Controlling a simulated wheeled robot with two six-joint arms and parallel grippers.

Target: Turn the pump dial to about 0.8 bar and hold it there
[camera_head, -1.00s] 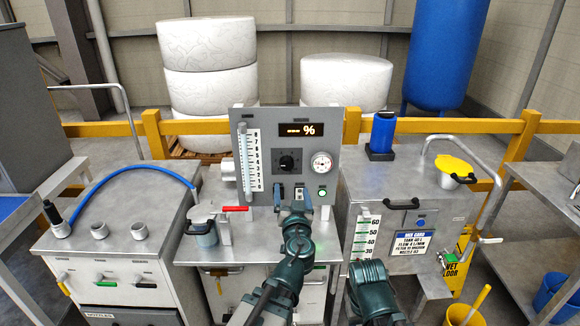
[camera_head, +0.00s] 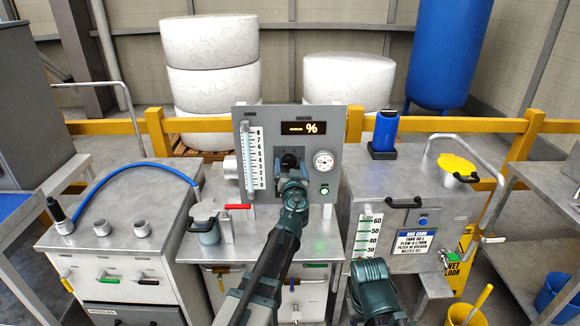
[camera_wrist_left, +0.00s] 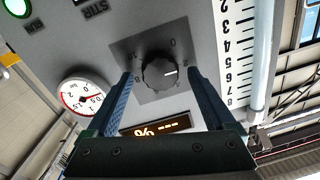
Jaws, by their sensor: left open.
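The pump dial (camera_wrist_left: 160,73) is a round black knob with a white mark on a dark square plate of the grey panel (camera_head: 246,118). In the left wrist view it sits between the two blue fingers of my left gripper (camera_wrist_left: 160,76), which is open around it; I cannot tell whether they touch. In the head view my left gripper (camera_head: 291,163) covers the dial. The round white gauge (camera_head: 323,161) is right of the dial; it also shows in the left wrist view (camera_wrist_left: 83,97), its needle too small to read surely.
The display (camera_head: 304,128) shows dashes and a percent sign. A scaled tube (camera_head: 252,160) stands left of the dial, a green button (camera_head: 324,190) below the gauge. A jug (camera_head: 206,230) and red lever (camera_head: 238,206) are on the bench to the left.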

